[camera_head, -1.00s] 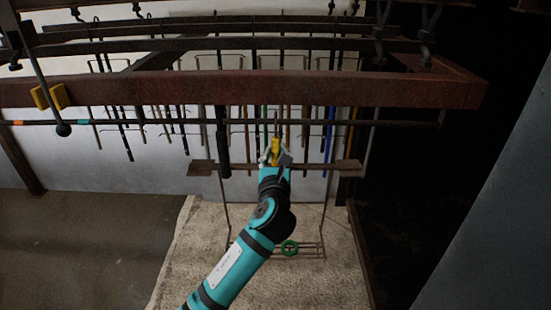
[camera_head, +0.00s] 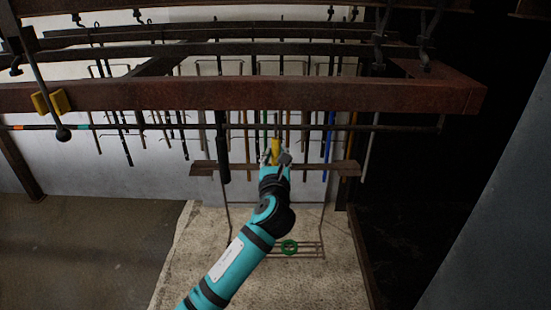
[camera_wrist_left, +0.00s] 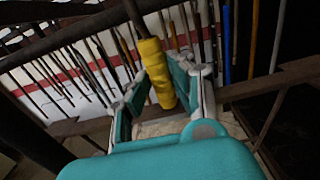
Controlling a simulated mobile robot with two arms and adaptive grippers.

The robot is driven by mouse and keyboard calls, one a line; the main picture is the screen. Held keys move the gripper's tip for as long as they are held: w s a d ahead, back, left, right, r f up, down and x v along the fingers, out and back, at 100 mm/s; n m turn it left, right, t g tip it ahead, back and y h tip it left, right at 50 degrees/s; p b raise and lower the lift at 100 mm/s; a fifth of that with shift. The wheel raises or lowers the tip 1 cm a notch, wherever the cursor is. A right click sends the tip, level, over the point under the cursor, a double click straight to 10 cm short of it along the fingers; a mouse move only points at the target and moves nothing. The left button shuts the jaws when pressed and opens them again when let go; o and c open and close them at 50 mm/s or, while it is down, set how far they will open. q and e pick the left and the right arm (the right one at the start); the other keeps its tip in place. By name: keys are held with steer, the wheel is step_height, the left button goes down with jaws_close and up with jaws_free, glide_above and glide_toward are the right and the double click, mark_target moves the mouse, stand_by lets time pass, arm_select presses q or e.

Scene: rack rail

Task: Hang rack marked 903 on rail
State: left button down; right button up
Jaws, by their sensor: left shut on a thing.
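My left gripper (camera_head: 275,157) is shut on a yellow grip (camera_head: 275,146) on a thin upright rod. The yellow grip also shows between the fingers in the left wrist view (camera_wrist_left: 157,72). A rack with a brown crossbar (camera_head: 330,170) and thin side wires appears below and around the gripper. Its wire bottom (camera_head: 308,248) has a green ring (camera_head: 289,247) on it. No 903 marking is legible. A long thin rail (camera_head: 190,127) runs across, just above the gripper in the picture. I cannot tell whether the rack touches it. My right gripper is not in view.
A thick rusty beam (camera_head: 300,95) crosses above the rail. A yellow block (camera_head: 48,102) and a rod with a ball end (camera_head: 63,134) are at left. Several rods hang behind against a pale wall. A grey panel (camera_head: 500,190) stands at right.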

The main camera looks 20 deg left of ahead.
arm_select(q)
steer(key=shift+r, duration=0.1)
stand_by(0.3)
steer(key=shift+w, duration=0.2)
steer(key=shift+x, duration=0.9)
